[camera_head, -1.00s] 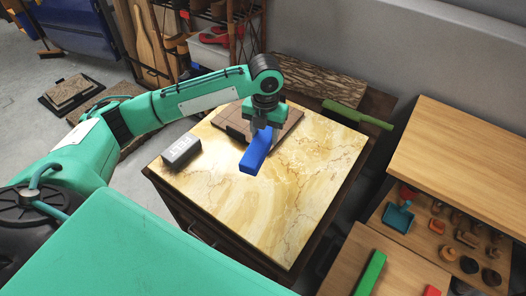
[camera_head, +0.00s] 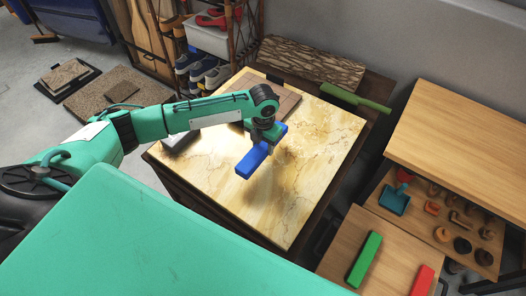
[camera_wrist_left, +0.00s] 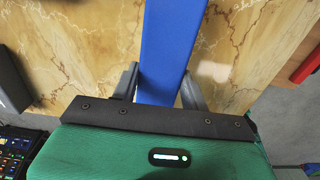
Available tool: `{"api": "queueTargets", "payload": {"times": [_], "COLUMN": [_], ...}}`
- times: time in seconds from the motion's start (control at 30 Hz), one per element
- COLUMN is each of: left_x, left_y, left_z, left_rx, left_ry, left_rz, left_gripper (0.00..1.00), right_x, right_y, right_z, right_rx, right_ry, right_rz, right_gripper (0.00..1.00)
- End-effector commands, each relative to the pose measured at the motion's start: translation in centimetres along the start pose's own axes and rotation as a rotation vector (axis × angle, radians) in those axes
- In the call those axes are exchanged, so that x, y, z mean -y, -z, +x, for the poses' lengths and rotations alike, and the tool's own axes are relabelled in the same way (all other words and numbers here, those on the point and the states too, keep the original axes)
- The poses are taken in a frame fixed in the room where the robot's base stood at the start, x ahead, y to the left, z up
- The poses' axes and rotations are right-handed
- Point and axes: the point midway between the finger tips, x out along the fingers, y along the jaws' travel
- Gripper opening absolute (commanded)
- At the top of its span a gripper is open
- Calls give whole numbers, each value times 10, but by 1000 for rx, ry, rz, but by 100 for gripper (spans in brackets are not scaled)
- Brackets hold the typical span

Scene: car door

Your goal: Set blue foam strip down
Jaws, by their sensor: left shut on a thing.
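The blue foam strip (camera_head: 254,160) is a long blue bar. My left gripper (camera_head: 264,141) is shut on it, over the marble-topped cabinet (camera_head: 310,165). In the left wrist view the strip (camera_wrist_left: 168,45) runs between the two grey fingers (camera_wrist_left: 160,88) and on past the top edge of the picture. The strip seems to be held above the marble top; the exact gap cannot be told. My right gripper is in neither view.
A brown board (camera_head: 285,100) lies on the back of the marble top, and a dark grey box (camera_head: 178,142) at its left, partly behind my arm. A wooden table (camera_head: 470,140) stands right. A lower wooden surface holds a green strip (camera_head: 365,258) and a red strip (camera_head: 420,281).

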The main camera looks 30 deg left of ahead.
Motion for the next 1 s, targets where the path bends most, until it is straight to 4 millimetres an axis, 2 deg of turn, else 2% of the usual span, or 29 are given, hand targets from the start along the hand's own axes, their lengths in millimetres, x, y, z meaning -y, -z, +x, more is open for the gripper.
{"api": "queueTargets", "payload": {"times": [0.17, 0.43, 0.8, 0.83, 0.93, 1.0], "left_x": [0, 0, 0, 0, 0, 0], "left_y": [0, 0, 0, 0, 0, 0], "left_z": [11, 48, 54, 54, 53, 53], "left_rx": [1, -1, 1, 1, 1, 1], "left_ry": [1, 0, 0, 0, 0, 0], "left_rz": [0, -1, 0, 0, 0, 0], "left_gripper": [23, 23, 23, 47, 66, 67], "right_x": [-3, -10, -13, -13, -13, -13], "right_y": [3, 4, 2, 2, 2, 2], "right_z": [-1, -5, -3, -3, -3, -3], "right_rx": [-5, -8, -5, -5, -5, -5], "right_ry": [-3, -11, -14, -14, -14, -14], "right_rz": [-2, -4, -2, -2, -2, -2], "right_gripper": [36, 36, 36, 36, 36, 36]}}
